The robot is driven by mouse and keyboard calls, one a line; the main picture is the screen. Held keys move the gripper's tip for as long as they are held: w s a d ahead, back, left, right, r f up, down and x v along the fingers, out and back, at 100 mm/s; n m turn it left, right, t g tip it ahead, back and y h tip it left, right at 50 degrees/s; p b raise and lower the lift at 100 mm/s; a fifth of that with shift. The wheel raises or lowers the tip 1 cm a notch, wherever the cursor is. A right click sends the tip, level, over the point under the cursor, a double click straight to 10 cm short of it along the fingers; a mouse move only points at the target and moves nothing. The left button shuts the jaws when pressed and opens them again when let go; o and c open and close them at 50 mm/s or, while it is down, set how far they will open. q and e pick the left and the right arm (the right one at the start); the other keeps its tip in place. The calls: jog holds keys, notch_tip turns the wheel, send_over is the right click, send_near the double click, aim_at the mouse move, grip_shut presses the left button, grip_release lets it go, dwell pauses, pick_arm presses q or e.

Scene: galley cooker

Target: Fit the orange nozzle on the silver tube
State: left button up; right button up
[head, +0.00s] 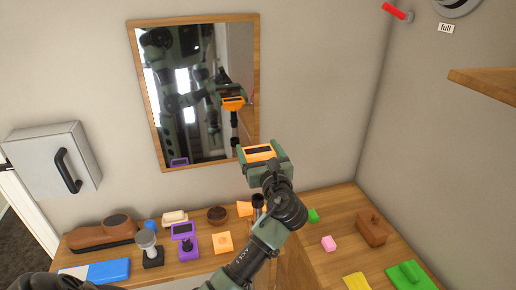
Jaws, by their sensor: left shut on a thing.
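My left gripper (266,165) is raised in front of the wall, just right of the mirror. It is shut on the orange nozzle (258,153), whose dark slot shows at the top. The gripper body hides the nozzle's lower part. A dark-ended upright tube (258,202) shows just left of my wrist, below the gripper, largely hidden by my arm. It may be the silver tube, but its colour is hard to tell. The nozzle and the tube's visible end are apart in the picture. My right gripper is not in view.
The mirror (157,110) reflects my arm and the nozzle.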

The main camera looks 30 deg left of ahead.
pick_arm(q)
jog(key=shift+f, duration=0.25)
jog(key=shift+f+b, duration=0.45)
jog(key=shift+f, duration=0.2)
jog(key=shift+f+b, duration=0.5)
jog(key=shift+f, duration=0.6)
jog(key=shift+f+b, duration=0.6)
jog(key=shift+f, duration=1.4)
jog(key=shift+s+f+b, duration=0.1)
jog(key=shift+f+b, duration=0.25)
jog(key=shift+f, duration=0.05)
jog(key=o, duration=1.3)
